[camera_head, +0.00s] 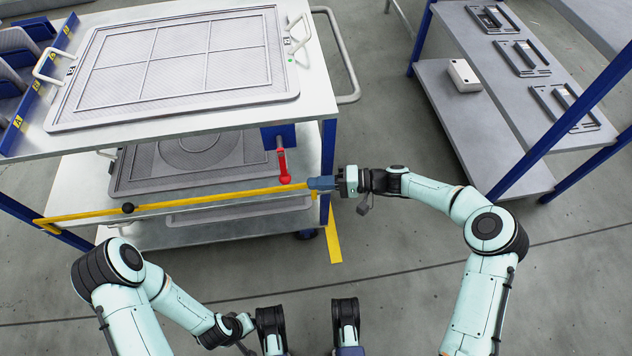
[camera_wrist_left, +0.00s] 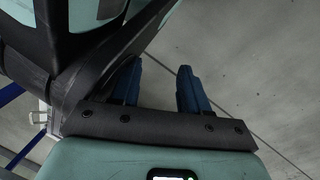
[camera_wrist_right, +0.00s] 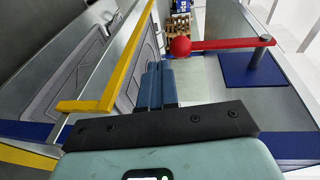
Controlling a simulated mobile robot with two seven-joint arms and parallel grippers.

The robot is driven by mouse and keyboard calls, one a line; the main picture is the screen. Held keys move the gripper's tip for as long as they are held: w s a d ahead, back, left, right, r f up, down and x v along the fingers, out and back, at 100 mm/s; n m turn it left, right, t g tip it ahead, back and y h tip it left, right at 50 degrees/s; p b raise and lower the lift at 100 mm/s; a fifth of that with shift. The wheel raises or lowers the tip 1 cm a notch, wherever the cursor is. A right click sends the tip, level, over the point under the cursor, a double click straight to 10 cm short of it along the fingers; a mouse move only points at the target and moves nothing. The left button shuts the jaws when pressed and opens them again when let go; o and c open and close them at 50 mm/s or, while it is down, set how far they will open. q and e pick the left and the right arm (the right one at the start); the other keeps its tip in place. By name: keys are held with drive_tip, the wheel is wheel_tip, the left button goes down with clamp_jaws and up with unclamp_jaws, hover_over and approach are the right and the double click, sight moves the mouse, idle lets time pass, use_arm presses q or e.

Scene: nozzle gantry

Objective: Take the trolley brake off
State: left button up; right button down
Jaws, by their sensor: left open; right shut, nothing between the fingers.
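A red lever (camera_head: 282,163) with a red ball at its end hangs from a blue plate at the trolley's (camera_head: 210,122) right front corner. In the right wrist view the lever (camera_wrist_right: 228,44) runs from a grey pivot on the right to the ball on the left. My right gripper (camera_head: 314,183) is shut and empty, just right of the ball in the head view. In its wrist view the fingertips (camera_wrist_right: 159,66) lie below and left of the ball, apparently apart from it. My left gripper (camera_wrist_left: 158,76) is open and empty over bare floor.
A yellow bar (camera_head: 200,201) with a black knob crosses the trolley front, close to my right fingers. A large framed panel (camera_head: 180,65) lies on the top deck. A grey shelf table (camera_head: 545,85) with slotted plates and a white box (camera_head: 464,75) stands right. Floor between is clear.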

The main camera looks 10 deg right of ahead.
use_arm(q)
drive_tip(key=shift+w+d+r+t+p, duration=0.25)
drive_tip(key=shift+w+r+t+p, duration=0.25)
drive_tip(key=shift+w+r, duration=0.4)
use_arm(e)
drive_tip(key=s+d+f, duration=0.1)
drive_tip(key=d+f, duration=0.1)
drive_tip(key=d, duration=0.8)
drive_tip(key=shift+s, duration=0.3)
use_arm(q)
drive_tip(key=shift+f, duration=0.1)
